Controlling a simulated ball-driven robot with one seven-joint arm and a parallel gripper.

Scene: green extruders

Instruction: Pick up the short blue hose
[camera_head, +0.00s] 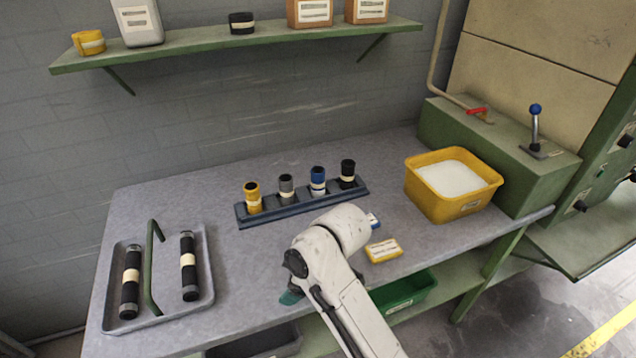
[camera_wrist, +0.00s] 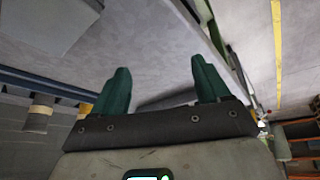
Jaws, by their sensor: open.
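The short blue hose (camera_head: 318,181) stands upright in a dark rack (camera_head: 300,206) on the grey table in the head view. It has a pale band and stands between a grey hose (camera_head: 286,188) and a black hose (camera_head: 347,174). A yellow hose (camera_head: 252,197) stands at the rack's left end. My gripper (camera_wrist: 160,76) shows two green fingers, wide apart with nothing between them. In the head view my arm is in front of the rack, near the table's front edge, and mostly hides the gripper. The gripper is apart from the blue hose.
A yellow bin (camera_head: 437,203) with white contents stands at right. A small yellow box (camera_head: 383,250) lies beside my arm. A grey tray (camera_head: 205,301) at left holds two long black hoses and a green handle. A shelf (camera_head: 215,44) hangs above. The table between tray and rack is clear.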

